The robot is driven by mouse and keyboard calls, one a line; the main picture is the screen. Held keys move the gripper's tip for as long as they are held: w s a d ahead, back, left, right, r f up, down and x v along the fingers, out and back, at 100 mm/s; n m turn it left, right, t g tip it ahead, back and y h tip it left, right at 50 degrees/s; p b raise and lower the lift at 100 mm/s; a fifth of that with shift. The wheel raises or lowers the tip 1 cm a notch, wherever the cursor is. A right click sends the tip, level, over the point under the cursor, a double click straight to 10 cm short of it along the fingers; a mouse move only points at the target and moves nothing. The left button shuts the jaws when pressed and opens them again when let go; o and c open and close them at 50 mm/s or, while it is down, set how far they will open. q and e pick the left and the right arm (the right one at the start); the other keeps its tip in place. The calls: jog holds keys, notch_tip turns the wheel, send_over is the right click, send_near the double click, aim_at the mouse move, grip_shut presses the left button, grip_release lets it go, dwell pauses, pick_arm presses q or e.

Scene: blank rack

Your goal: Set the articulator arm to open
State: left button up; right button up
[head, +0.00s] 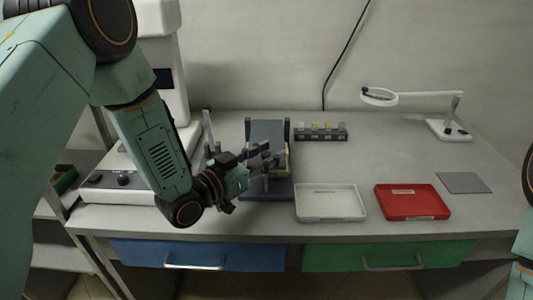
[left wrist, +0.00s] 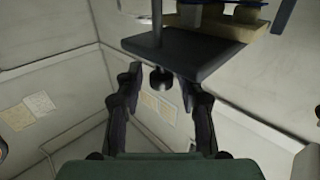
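The articulator (head: 268,190) is a dark blue-grey stand with an upright back and a pale tan part in its middle, on the bench left of centre. My left gripper (head: 266,158) is in front of it and hides part of it. In the left wrist view the two fingers of my left gripper (left wrist: 162,78) are apart. A dark flat plate of the articulator (left wrist: 180,52) lies beyond them, with a post and a dark round knob (left wrist: 161,80) showing between the fingertips. I cannot tell whether a finger touches it. My right gripper is out of view.
A white tray (head: 331,216) and a red tray (head: 412,216) stand right of the articulator. A small rack (head: 321,136) stands behind, a ring magnifier lamp (head: 447,130) at back right, a grey mat (head: 463,183) at right. A white machine (head: 160,60) stands at left.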

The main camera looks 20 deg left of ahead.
pick_arm(q)
jog(key=shift+a, duration=0.1)
grip_shut()
dwell(0.4)
jog(key=shift+w, duration=0.1)
